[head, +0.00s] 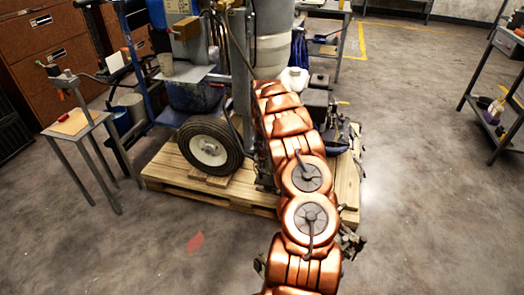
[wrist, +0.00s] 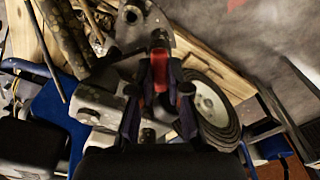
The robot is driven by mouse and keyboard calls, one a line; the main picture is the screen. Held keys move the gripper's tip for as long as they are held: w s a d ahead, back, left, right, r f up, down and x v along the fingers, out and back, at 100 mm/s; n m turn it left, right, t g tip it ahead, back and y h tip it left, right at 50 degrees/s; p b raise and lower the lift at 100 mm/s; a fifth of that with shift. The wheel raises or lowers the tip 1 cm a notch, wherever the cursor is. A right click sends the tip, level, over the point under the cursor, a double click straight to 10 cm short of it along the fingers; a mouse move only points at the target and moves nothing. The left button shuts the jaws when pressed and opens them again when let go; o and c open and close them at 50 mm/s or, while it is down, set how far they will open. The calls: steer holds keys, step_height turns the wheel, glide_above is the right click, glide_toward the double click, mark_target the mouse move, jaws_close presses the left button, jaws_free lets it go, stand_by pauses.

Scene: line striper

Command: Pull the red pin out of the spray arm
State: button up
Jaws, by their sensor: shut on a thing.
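In the wrist view the red pin (wrist: 160,80) stands upright between the two dark fingers of my gripper (wrist: 158,102), which is shut on it. The pin's top end shows just beyond the fingertips, against a grey metal part (wrist: 136,20) with a round hole that looks like the spray arm. I cannot tell whether the pin is still inside it, since the fingers hide its lower part. In the head view my copper arm reaches to the line striper (head: 190,95) and hides my gripper and the pin.
The line striper stands on a wooden pallet (head: 250,197), with its black wheel (head: 210,147) at the front. A small stand (head: 75,122) with a board on top is at the left. A shelf (head: 490,100) is at the right.

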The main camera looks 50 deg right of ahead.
steer(key=shift+w+r, duration=0.1)
steer(key=shift+r, duration=0.75)
jaws_close()
steer(key=shift+r, duration=0.5)
steer(key=shift+s+a+r+p, duration=0.1)
steer(key=shift+s+r+p, duration=0.05)
steer(key=shift+r, duration=1.15)
steer(key=shift+s+a+r+p, duration=0.1)
steer(key=shift+r+p, duration=0.05)
steer(key=shift+r, duration=1.15)
